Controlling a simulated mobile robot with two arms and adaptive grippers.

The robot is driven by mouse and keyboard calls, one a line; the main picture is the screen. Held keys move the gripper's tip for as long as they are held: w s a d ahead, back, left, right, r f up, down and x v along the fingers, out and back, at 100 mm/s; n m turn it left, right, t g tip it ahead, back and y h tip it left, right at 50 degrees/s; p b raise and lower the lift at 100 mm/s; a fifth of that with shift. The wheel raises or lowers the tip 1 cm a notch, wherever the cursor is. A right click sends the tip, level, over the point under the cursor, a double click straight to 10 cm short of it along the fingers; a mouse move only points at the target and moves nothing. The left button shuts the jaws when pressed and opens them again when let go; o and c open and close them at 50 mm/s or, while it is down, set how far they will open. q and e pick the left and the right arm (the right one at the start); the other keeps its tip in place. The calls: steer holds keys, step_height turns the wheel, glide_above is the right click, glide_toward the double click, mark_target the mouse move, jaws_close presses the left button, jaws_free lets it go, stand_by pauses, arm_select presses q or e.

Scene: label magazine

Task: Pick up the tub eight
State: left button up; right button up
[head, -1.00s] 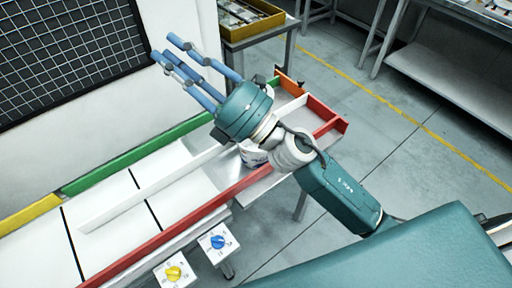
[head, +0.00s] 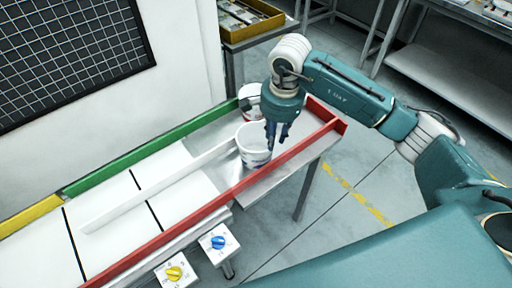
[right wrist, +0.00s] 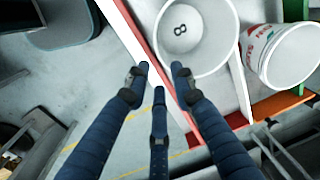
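Tub eight (head: 252,156) is a white open tub with dark marks on its side, upright at the right end of the table, between the white divider and the red rail. In the right wrist view, tub eight (right wrist: 199,50) shows an 8 on its inside bottom. My right gripper (head: 275,140) points down at the tub's right side, its fingers overlapping the tub's edge in the head view. In the right wrist view, its blue fingers (right wrist: 159,78) are apart with nothing between them; the tub lies beyond the tips. Contact cannot be told. My left gripper is not in view.
A second white tub (head: 246,104) with red marks stands behind, partly hidden by my right arm. The red rail (head: 205,208), green rail (head: 135,155) and white divider (head: 150,188) edge the lanes. The left part of the table is clear. Two knobs sit in front.

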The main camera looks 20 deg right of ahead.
mark_target(270, 153)
steer(key=f+p, duration=0.1)
steer(key=f, duration=0.1)
steer(key=f+p, duration=0.1)
steer(key=f, duration=0.1)
steer(key=w+f+p, duration=0.1)
steer(key=f, duration=0.1)
steer(key=shift+a+f, duration=0.25)
steer(key=shift+f, duration=0.1)
steer(key=shift+w+f, duration=0.15)
steer(key=shift+f, duration=0.2)
jaws_close()
